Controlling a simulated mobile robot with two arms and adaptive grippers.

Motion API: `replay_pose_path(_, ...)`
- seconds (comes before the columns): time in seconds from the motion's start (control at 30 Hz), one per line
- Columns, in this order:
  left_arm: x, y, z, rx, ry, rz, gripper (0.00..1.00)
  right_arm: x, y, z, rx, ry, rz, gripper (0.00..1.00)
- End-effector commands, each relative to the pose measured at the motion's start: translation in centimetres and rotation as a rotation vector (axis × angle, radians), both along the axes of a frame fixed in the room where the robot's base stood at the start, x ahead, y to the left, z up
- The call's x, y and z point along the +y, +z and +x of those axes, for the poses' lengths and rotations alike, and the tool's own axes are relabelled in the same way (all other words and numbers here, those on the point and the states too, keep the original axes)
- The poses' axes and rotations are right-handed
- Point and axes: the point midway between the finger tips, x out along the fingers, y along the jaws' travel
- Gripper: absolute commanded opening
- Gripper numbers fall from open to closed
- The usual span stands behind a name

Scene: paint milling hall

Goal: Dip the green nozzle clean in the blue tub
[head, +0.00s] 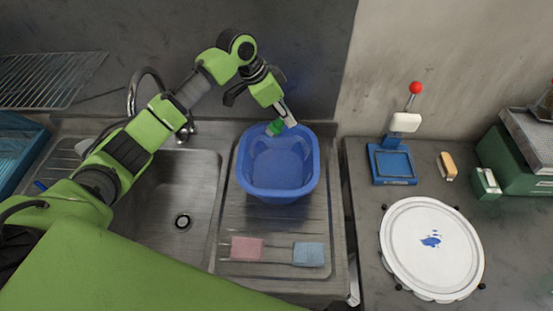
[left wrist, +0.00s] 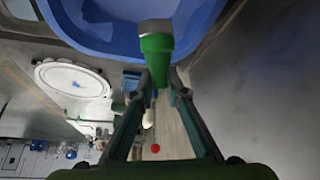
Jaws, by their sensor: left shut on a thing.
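The green nozzle (head: 275,127) shows at the far rim of the blue tub (head: 279,194), partly covered by my left gripper (head: 287,115). In the left wrist view, the nozzle (left wrist: 157,48) has a green body and a grey end. The left gripper (left wrist: 160,82) is shut on the nozzle's lower part. The grey end points toward the tub (left wrist: 92,40) and overlaps its near rim in that view. I cannot tell whether the nozzle touches the tub. The tub stands upright on the metal drainboard and looks bluish inside. My right gripper is in neither view.
A sink (head: 175,195) with a tap (head: 148,85) lies left of the tub. A pink sponge (head: 247,248) and a blue one (head: 308,253) lie in front. On the right counter stand a blue device with a red-knobbed lever (head: 392,165) and a white disc (head: 425,265).

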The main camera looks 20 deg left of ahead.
Motion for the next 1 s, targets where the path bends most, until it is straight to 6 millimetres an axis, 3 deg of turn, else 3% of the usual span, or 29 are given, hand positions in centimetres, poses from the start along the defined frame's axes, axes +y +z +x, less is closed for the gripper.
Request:
replay_pose_path(0.27,0.0,0.3,0.0,-0.001,0.0,-0.001,0.0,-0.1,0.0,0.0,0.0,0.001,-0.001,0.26)
replay_pose_path(0.7,0.0,4.0,0.0,-0.002,0.0,0.0,0.0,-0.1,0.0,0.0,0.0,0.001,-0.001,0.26)
replay_pose_path(1.0,0.0,4.0,0.0,-0.001,0.0,-0.001,0.0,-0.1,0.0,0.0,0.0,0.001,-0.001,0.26)
